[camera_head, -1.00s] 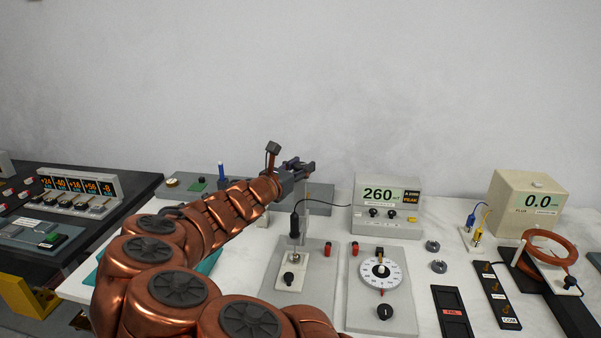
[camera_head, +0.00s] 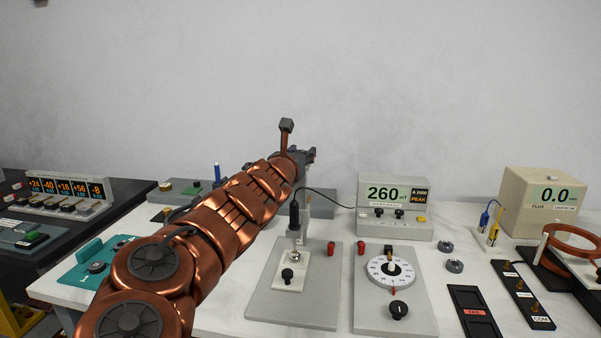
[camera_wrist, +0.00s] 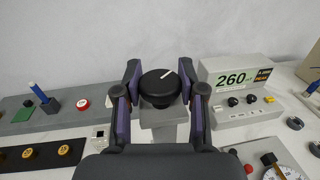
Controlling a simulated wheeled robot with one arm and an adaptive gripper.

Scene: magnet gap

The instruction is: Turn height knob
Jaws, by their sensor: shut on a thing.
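A round black knob (camera_wrist: 160,86) with a white pointer line sits on top of a grey post (camera_wrist: 165,122) in the wrist view. The white line points up and to the right. My gripper (camera_wrist: 158,76) has its fingers on both sides of the knob and is shut on it. In the head view my gripper (camera_head: 309,155) is at the top of the post, and the knob is hidden there. A display box (camera_head: 395,222) to the right of the post reads 260; it also shows in the wrist view (camera_wrist: 236,92).
A probe (camera_head: 294,216) with a cable stands just below my gripper on a grey plate (camera_head: 262,305). A dial plate (camera_head: 420,318) lies to its right. A teal block (camera_head: 82,268) lies left of my arm.

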